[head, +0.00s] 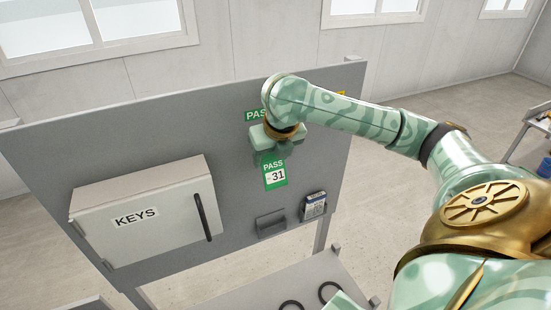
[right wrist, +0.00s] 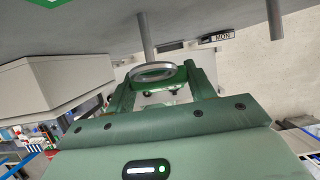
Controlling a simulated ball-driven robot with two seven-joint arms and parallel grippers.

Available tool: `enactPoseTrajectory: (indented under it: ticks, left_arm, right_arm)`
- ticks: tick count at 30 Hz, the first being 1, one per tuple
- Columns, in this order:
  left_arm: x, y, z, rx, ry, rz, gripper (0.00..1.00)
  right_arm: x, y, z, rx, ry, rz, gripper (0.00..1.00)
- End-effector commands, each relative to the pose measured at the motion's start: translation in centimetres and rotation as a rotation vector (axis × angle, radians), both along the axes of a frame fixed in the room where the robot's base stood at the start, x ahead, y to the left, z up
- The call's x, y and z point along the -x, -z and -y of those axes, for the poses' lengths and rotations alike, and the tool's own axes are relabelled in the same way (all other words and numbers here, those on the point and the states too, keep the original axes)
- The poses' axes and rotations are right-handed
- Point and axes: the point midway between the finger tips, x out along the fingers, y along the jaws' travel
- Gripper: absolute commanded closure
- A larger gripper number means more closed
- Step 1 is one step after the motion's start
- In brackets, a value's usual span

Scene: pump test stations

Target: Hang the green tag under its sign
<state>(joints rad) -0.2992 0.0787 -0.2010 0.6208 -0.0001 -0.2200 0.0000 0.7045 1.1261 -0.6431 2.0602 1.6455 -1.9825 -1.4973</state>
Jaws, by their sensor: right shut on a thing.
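The green tag (head: 274,175) reads PASS and -31 and hangs upright below my right gripper (head: 270,152), in front of the grey board. My right gripper is shut on it. In the right wrist view the tag's grey ring (right wrist: 152,72) shows between the fingers (right wrist: 163,92). A grey peg (right wrist: 146,35) ends close to the ring; I cannot tell whether it passes through. The green PASS sign (head: 255,115) is on the board just above, partly hidden by my right wrist. My left gripper is not in view.
A KEYS cabinet (head: 150,215) juts out of the board (head: 100,150) to the left. A small empty holder (head: 271,223) and a holder with a card (head: 314,205) are below right. A yellow sign (head: 341,93) is partly hidden behind my arm. Another peg (right wrist: 275,20) stands to the right.

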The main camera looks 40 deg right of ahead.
Motion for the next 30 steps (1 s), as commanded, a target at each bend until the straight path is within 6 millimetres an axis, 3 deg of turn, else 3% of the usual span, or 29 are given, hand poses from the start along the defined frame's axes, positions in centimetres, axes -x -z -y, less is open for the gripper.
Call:
enactPoseTrajectory:
  ticks: [13, 30]
  left_arm:
    - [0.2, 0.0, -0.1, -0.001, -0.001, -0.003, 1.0]
    - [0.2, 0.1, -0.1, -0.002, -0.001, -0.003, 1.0]
  right_arm:
    - [-2.6, 0.7, 0.8, -0.001, 0.002, 0.0, 0.62]
    - [-2.8, 1.5, 0.9, -0.002, 0.0, -0.01, 0.62]
